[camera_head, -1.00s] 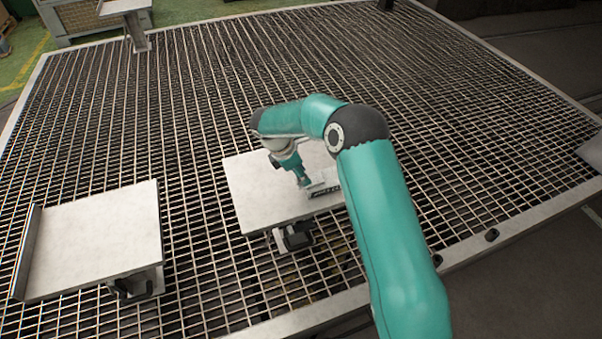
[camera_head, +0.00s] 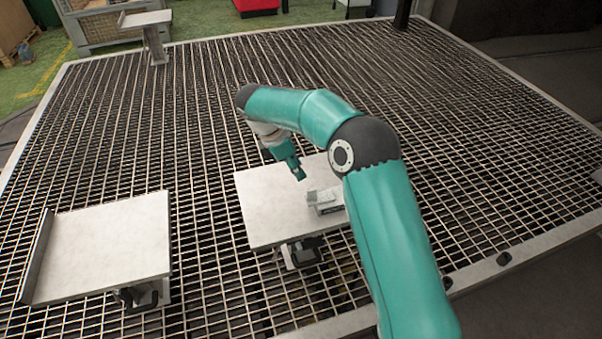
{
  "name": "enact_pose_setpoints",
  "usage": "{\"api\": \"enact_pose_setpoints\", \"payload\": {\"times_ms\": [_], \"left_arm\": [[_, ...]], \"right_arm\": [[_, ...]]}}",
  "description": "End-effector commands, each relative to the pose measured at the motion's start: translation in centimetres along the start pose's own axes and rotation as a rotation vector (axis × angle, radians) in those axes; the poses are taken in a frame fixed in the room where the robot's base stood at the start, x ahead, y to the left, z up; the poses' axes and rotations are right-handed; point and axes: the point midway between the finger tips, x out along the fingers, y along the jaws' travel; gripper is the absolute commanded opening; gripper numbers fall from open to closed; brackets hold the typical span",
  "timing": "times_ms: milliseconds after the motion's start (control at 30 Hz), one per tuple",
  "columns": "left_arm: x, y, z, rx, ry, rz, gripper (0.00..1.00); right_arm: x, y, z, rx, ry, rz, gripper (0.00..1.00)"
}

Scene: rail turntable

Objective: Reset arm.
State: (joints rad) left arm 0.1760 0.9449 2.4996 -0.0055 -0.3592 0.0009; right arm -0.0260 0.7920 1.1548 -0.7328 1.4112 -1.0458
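My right arm, teal with dark joints, comes in from the lower right and bends over the middle of the grating. Its gripper (camera_head: 299,176) points down above a pale square plate (camera_head: 268,205) on a stand. The gripper is small here and I cannot tell whether its fingers are open or shut. A small grey metal part (camera_head: 325,200) lies on the plate's right side, partly hidden by my arm. A gap shows between the gripper and this part. My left gripper is not in view.
A second plate (camera_head: 105,245) with a raised left edge stands at the left. A smaller stand (camera_head: 147,18) is at the far left, near a grey crate (camera_head: 100,28). A red box (camera_head: 256,6) and a dark post (camera_head: 402,14) are at the back. The central rear grating (camera_head: 330,65) is clear.

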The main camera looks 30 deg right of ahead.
Motion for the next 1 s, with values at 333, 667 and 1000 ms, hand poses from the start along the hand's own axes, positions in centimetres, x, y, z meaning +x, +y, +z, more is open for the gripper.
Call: {"api": "enact_pose_setpoints", "payload": {"times_ms": [333, 667, 1000], "left_arm": [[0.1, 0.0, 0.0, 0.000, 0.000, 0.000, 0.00], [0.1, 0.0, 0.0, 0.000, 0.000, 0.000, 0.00], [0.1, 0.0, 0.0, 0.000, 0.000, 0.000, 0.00]], "right_arm": [[-0.2, 0.0, 0.0, 0.000, 0.000, 0.000, 0.38], [1.4, -0.2, 0.8, 0.013, -0.007, -0.031, 0.38], [12.6, -10.4, -4.8, -0.091, 0.079, -0.304, 0.38]]}}
